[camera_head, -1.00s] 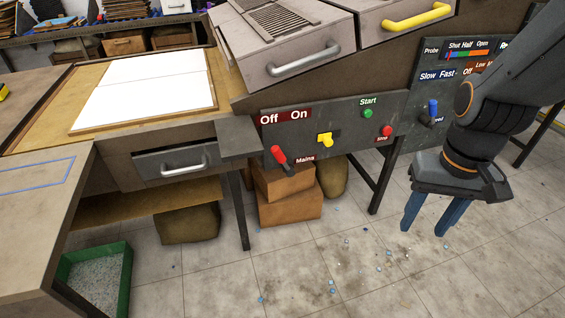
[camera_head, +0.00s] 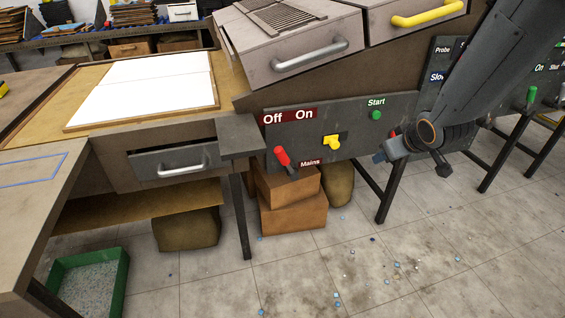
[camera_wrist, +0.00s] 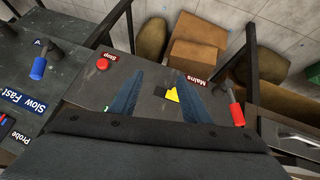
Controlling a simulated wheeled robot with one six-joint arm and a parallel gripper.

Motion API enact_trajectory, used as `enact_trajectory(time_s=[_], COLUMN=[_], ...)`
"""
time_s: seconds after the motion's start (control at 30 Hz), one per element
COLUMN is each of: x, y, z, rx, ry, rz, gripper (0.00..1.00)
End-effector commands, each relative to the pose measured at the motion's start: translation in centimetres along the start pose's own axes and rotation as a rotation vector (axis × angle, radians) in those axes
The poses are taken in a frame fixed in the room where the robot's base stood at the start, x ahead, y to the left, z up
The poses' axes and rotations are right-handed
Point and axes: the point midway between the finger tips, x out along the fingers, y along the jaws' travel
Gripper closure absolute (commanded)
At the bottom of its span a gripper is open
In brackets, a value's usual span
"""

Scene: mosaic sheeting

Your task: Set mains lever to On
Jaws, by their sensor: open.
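The mains lever (camera_head: 282,156) has a red handle on the dark panel, above the "Mains" label. It leans up and left, toward the "Off" end of the Off/On sign (camera_head: 289,116). In the wrist view the red mains lever (camera_wrist: 237,113) lies right of my fingers, outside them. My gripper (camera_head: 378,156) is right of the lever in the head view, in front of the panel, with its blue fingers foreshortened. In the wrist view my gripper (camera_wrist: 160,80) is open and empty, its two blue fingers apart. It does not touch the lever.
The green Start button (camera_head: 376,115) is above right. The red stop button (camera_wrist: 103,64) and a blue lever (camera_wrist: 39,67) lie left in the wrist view. Cardboard boxes (camera_head: 292,217) sit below the panel.

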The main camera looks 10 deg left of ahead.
Motion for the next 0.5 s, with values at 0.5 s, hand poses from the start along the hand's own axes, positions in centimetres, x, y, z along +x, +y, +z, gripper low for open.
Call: enact_trajectory(time_s=[0.5], x=[12.9], y=[-17.3], z=[-9.2], rx=[-0.417], ry=[0.883], rz=[-0.554], gripper=[0.57])
